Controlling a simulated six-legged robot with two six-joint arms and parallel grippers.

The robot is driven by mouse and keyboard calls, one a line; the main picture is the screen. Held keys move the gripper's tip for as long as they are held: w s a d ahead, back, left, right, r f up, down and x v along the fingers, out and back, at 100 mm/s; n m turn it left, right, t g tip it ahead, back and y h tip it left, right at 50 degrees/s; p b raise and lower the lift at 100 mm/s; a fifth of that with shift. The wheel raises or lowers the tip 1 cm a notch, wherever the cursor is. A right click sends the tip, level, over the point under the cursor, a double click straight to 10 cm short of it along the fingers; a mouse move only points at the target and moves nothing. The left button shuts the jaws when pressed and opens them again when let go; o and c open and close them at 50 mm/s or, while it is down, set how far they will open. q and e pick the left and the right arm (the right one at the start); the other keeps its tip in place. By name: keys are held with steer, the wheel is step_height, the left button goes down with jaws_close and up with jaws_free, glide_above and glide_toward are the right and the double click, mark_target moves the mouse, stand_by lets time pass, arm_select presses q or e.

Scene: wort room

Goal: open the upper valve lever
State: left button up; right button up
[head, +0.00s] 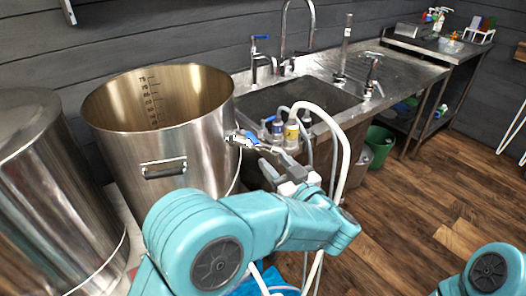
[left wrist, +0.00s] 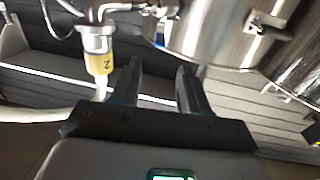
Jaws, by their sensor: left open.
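A steel valve (head: 240,139) sticks out of the right side of the open steel kettle (head: 190,150). A small blue lever (head: 251,137) shows on it. In the left wrist view the metal valve fitting (left wrist: 98,35) is at the upper left, with a yellowish piece and hose hanging from it. A blue part (left wrist: 160,40) shows beside the kettle wall (left wrist: 212,30). My left gripper (head: 268,160) is open and empty, just right of and below the valve. Its two fingers (left wrist: 160,75) point toward the valve and kettle, with a gap between. My right gripper is out of view.
A second steel vessel (head: 50,190) stands at the left. A white hose (head: 345,155) arches close to my left gripper. A green bin (head: 380,145) stands on the wood floor (head: 400,220), which is clear at the right.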

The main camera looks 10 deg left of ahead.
arm_select(q)
steer(key=v, duration=0.2)
steer(key=shift+s+d, duration=0.2)
steer(key=shift+s, duration=0.05)
